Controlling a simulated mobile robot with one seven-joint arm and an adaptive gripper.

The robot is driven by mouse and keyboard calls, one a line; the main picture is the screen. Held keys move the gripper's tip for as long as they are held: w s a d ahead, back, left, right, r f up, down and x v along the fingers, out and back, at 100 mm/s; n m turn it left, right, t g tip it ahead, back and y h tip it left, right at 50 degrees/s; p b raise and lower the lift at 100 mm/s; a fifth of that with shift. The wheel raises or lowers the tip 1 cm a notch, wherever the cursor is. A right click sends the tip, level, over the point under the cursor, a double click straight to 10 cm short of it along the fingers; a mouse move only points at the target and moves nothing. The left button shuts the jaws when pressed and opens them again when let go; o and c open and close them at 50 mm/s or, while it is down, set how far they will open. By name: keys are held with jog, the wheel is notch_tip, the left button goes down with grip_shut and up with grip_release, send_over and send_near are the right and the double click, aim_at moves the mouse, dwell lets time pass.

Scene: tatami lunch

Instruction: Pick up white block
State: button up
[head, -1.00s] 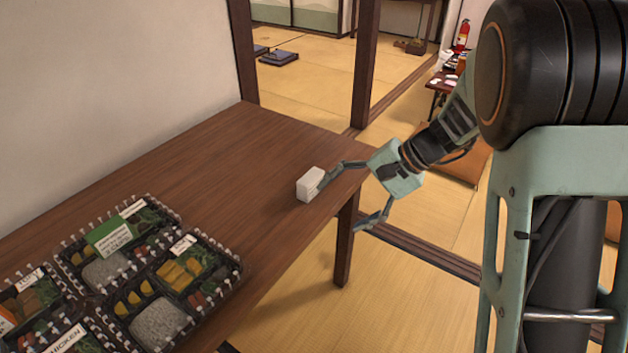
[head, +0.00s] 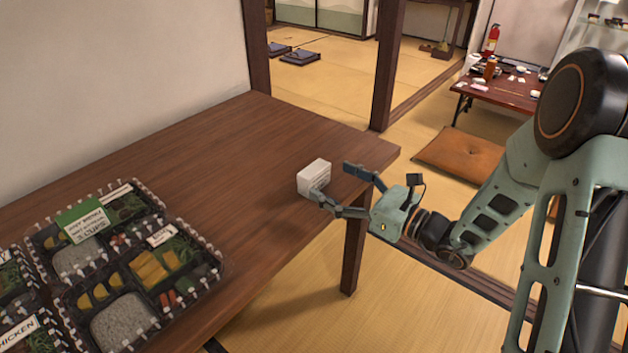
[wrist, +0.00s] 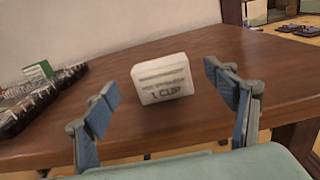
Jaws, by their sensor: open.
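The white block (head: 314,177) stands on the wooden table (head: 230,160) near its right edge in the head view. In the wrist view the white block (wrist: 162,80) stands upright, with dark print reading "1 CUP" on its near face. My gripper (head: 338,183) is open at the table's right edge. In the wrist view the fingertips of my gripper (wrist: 162,85) are spread, one left and one right of the block, with the block a little beyond them. In the head view one fingertip overlaps the block's lower right; I cannot tell if it touches.
Several bento boxes (head: 150,265) sit on the near left of the table. A white wall (head: 110,60) runs along its far left side. The tabletop around the block is clear. A cushion (head: 462,158) and a low table (head: 500,92) are on the floor behind my arm.

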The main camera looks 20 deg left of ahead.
aim_at(321, 174)
jog(key=b+x, duration=0.1)
jog(key=x, duration=0.5)
jog(key=shift+r+b, duration=0.1)
jog(key=shift+b, duration=0.25)
jog(key=c, duration=1.2)
